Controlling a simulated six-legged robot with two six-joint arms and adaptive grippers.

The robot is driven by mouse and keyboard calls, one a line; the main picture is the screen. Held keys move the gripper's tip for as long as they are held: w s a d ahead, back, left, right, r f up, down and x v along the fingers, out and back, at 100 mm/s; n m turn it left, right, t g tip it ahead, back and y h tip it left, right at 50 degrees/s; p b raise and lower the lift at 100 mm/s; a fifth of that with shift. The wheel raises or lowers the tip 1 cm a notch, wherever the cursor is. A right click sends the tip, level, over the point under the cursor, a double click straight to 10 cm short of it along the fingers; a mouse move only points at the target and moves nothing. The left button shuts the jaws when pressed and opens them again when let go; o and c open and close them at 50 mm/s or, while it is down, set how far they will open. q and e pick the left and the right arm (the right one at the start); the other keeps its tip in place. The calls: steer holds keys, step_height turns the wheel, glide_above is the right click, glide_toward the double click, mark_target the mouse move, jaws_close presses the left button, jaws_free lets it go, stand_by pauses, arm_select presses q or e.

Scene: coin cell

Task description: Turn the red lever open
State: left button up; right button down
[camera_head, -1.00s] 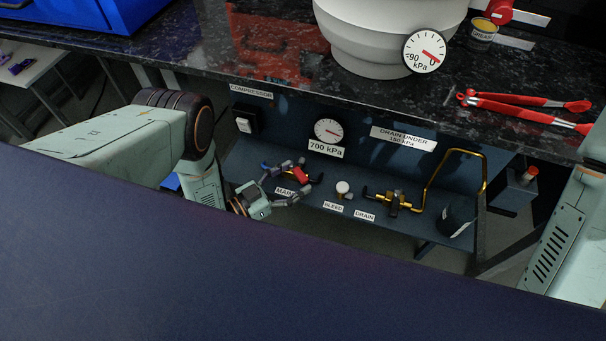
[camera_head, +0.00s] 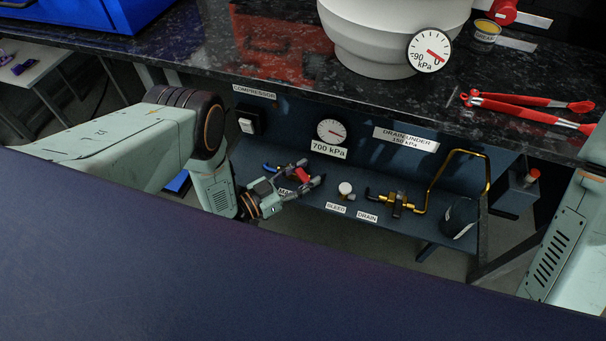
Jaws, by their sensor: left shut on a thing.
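The red lever (camera_head: 302,174) sits on the valve by the MAIN label, on the blue shelf panel under the counter. My left gripper (camera_head: 306,181) reaches in from the left, with its fingers on either side of the red lever and shut on it. The gripper covers much of the MAIN label (camera_head: 286,193) and part of the valve. Blue and dark pipe parts (camera_head: 270,168) show behind the fingers. My right arm shows at the right edge, but its gripper is out of view.
A 700 kPa gauge (camera_head: 331,131) is above the lever. The bleed knob (camera_head: 345,188) and brass drain valve (camera_head: 398,203) stand to the right, with a bent brass pipe (camera_head: 455,153).

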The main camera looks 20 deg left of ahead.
arm_select(q)
steer(key=c, duration=0.3)
steer(key=shift+d, duration=0.1)
steer(key=shift+w+d+n+t+y, duration=0.15)
steer(key=shift+n+t+y, duration=0.35)
steer(key=shift+n+y, duration=0.25)
steer(key=shift+w+d+n+t+y, duration=0.15)
steer(key=shift+n+t+y, duration=0.4)
steer(key=shift+y, duration=0.3)
steer(key=n+y, duration=0.1)
steer(key=n+t+y, duration=0.1)
steer(key=y, duration=0.1)
steer(key=shift+w+d+p, duration=0.15)
steer(key=shift+w+p, duration=0.15)
steer(key=shift+w, duration=0.1)
steer(key=shift+w+n+t+y, duration=0.25)
steer(key=shift+n+y, duration=0.45)
steer(key=shift+y, duration=0.45)
steer(key=shift+w+n+t+y, duration=0.25)
steer(key=shift+n+y, duration=0.45)
steer(key=shift+y, duration=0.45)
steer(key=o, duration=1.2)
steer(key=shift+c, duration=0.2)
